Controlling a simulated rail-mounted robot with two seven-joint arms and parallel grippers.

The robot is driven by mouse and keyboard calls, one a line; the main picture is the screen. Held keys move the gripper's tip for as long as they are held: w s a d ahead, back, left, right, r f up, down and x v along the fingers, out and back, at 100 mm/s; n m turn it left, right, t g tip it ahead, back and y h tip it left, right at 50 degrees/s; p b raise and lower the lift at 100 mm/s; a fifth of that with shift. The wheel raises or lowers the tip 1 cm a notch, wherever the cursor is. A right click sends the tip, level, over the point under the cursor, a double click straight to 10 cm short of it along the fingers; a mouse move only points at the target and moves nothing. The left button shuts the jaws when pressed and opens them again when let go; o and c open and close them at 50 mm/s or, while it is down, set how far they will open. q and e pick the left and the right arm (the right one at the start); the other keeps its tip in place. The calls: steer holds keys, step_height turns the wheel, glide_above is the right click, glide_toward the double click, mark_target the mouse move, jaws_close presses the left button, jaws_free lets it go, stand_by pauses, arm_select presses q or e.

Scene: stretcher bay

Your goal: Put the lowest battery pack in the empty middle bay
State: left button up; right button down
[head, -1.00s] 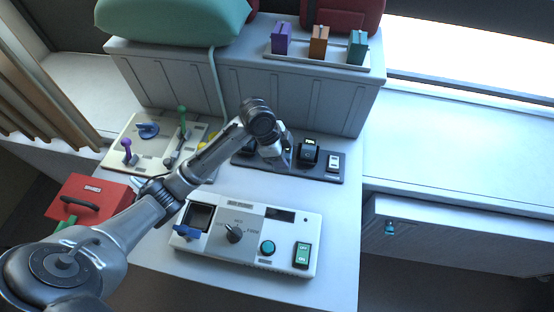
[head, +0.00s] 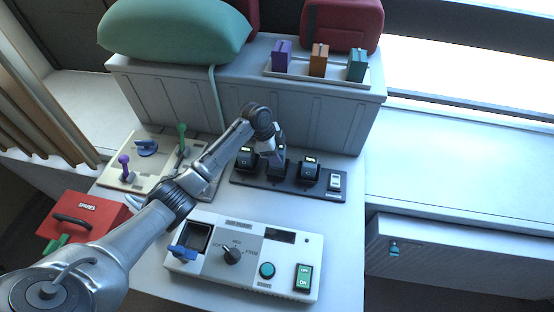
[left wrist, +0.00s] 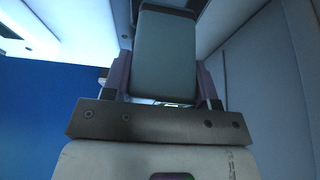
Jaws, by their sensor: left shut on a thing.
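The dark charger (head: 262,187) stands at the back of the bench. One black battery pack (head: 246,159) is in its left bay and another black pack (head: 311,172) is in its right bay, each with a small lit display. My left gripper (head: 278,157) is above the middle bay, shut on a dark battery pack (head: 277,169). In the left wrist view the held pack (left wrist: 165,55) is a grey-green block between the two fingers. The pack is at the middle bay, but I cannot tell whether it is fully seated. My right gripper is not in view.
A control panel (head: 205,263) with a knob and buttons lies in front of the charger. A lever board (head: 119,175) is to its left, by a red box (head: 84,215). A tray (head: 300,75) with purple, orange and teal blocks sits on the ledge behind.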

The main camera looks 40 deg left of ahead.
arm_select(q)
steer(key=shift+f, duration=2)
steer(key=shift+a, duration=0.1)
steer(key=shift+f, duration=0.3)
steer(key=o, duration=1.2)
steer(key=shift+r, duration=0.45)
steer(key=shift+v, duration=5.85)
